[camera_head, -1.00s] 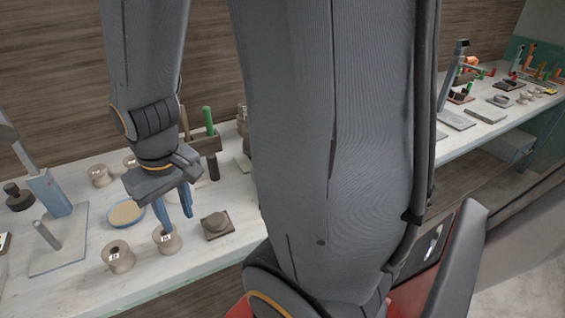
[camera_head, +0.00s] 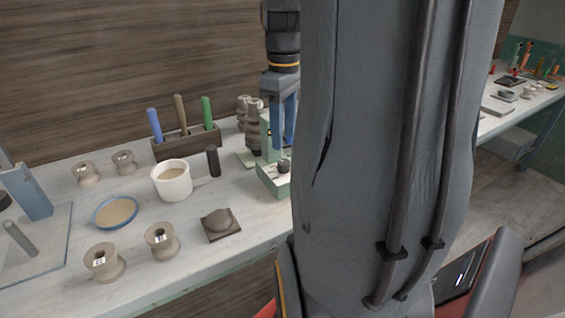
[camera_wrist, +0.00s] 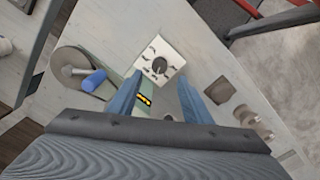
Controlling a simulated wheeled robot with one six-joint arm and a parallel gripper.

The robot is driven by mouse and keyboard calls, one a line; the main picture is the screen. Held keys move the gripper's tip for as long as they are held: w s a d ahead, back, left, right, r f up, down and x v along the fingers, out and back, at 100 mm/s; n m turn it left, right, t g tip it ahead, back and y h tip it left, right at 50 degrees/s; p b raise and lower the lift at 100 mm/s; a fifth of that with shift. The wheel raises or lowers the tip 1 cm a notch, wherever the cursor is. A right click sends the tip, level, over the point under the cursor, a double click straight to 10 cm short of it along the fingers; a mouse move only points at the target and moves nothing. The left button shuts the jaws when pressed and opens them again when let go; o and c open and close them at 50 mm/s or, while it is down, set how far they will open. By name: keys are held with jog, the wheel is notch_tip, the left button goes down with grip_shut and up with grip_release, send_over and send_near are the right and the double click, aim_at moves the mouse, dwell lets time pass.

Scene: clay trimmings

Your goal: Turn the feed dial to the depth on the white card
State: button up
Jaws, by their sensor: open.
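The feed dial (camera_wrist: 158,67) is a dark round knob on a white square plate (camera_wrist: 169,49) with black marks around it. In the head view the dial (camera_head: 284,166) shows small on a green machine base (camera_head: 271,181). My gripper (camera_head: 284,147) points down above the dial, its blue fingers apart. In the wrist view my gripper (camera_wrist: 160,78) is open and empty, with the dial just beyond the fingertips. The marks and the dial's setting are too small to read. I cannot make out a separate white card with a depth on it.
A yellow-black label (camera_wrist: 143,100) lies between the fingers in the wrist view. A blue cylinder (camera_wrist: 95,80) is beside the machine. Left of the machine stand a tool holder (camera_head: 186,143), a white cup (camera_head: 172,182), a blue-rimmed dish (camera_head: 95,222) and several spools (camera_head: 104,263).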

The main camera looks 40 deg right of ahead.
aim_at(284, 161)
jog(key=shift+d+f, duration=0.1)
jog(key=shift+f, duration=3.75)
jog(key=c, duration=1.1)
jog(key=shift+o, duration=0.2)
jog(key=shift+r+p, duration=0.1)
jog(key=shift+p, duration=0.35)
jog(key=m+p, duration=0.2)
jog(key=m, duration=0.1)
jog(key=shift+m+p, duration=0.3)
jog(key=shift+m, duration=0.1)
jog(key=shift+m+p, duration=1.35)
jog(key=shift+m, duration=1.15)
